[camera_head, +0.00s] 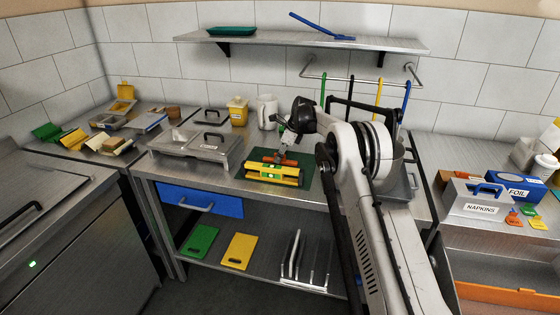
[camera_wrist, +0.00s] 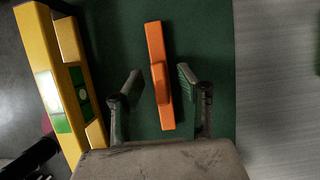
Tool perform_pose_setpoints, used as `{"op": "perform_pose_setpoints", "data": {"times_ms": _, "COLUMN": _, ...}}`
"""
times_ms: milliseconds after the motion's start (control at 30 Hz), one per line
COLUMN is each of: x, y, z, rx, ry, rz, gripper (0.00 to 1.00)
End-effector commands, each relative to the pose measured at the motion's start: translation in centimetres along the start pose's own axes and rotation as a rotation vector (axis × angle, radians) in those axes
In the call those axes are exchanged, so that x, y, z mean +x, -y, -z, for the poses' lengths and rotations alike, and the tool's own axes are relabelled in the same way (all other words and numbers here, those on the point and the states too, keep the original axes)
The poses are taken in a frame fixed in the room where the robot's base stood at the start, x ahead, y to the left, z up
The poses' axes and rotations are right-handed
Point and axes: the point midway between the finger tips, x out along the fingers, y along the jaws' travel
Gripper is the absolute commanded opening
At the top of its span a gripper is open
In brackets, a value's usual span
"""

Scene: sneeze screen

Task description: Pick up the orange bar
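The orange bar (camera_wrist: 160,70) lies on a dark green mat (camera_wrist: 215,30) in the wrist view. It has a raised knob in its middle. My gripper (camera_wrist: 160,82) is open, with one finger on each side of the bar and a gap to it on both sides. In the head view my gripper (camera_head: 281,157) is over the mat (camera_head: 305,160), and a small part of the orange bar (camera_head: 280,162) shows under it, just behind the yellow level. I cannot tell the fingers' height above the mat.
A yellow level (camera_wrist: 48,75) with green windows lies close to the left of the bar; it also shows in the head view (camera_head: 270,172). A steel lidded pan (camera_head: 195,148) stands left of the mat. In the wrist view bare steel counter (camera_wrist: 270,100) is on the right.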

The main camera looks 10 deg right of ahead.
Motion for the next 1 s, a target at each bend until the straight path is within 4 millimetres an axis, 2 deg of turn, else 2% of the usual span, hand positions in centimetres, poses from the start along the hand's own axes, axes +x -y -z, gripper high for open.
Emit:
{"op": "perform_pose_setpoints", "data": {"times_ms": 33, "x": 0.0, "y": 0.0, "z": 0.0, "rx": 0.0, "ry": 0.0, "rz": 0.0, "gripper": 0.31}}
{"op": "perform_pose_setpoints", "data": {"times_ms": 267, "x": 0.0, "y": 0.0, "z": 0.0, "rx": 0.0, "ry": 0.0, "rz": 0.0, "gripper": 0.0}}
{"op": "perform_pose_setpoints", "data": {"times_ms": 767, "x": -0.3, "y": 0.0, "z": -0.1, "rx": 0.0, "ry": 0.0, "rz": 0.0, "gripper": 0.0}}
{"op": "perform_pose_setpoints", "data": {"times_ms": 1000, "x": -2.3, "y": 0.0, "z": -0.9, "rx": 0.0, "ry": 0.0, "rz": 0.0, "gripper": 0.0}}
